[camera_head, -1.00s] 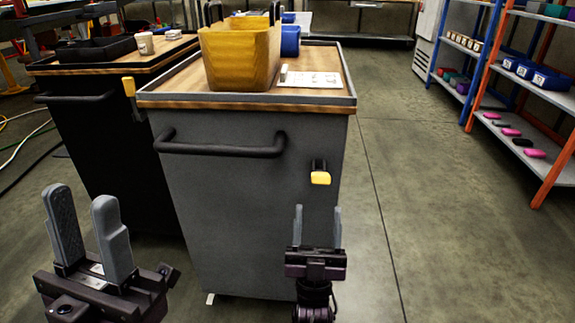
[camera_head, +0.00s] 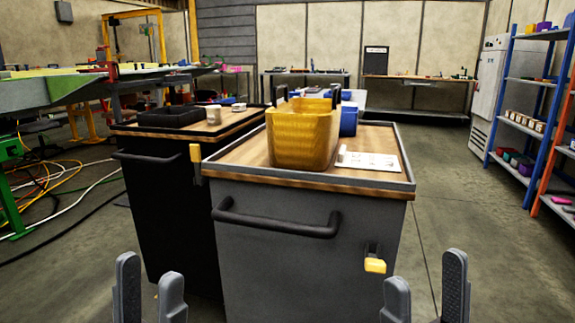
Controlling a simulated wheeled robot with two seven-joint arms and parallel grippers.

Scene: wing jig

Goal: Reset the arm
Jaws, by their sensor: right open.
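My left gripper (camera_head: 149,292) shows at the bottom left, its two grey fingers upright and apart with nothing between them. My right gripper (camera_head: 424,290) shows at the bottom right, its fingers also upright, apart and empty. Both are in front of a grey cart (camera_head: 300,262) and touch nothing that I can see. The lower parts of both grippers and the arms are below the picture edge.
The grey cart carries a yellow bin (camera_head: 302,138), a blue cylindrical thing (camera_head: 349,121) and a white plate (camera_head: 368,161). A black cart (camera_head: 160,200) stands to the left. Shelves (camera_head: 528,120) stand at the right. Floor (camera_head: 470,215) right of the grey cart is clear.

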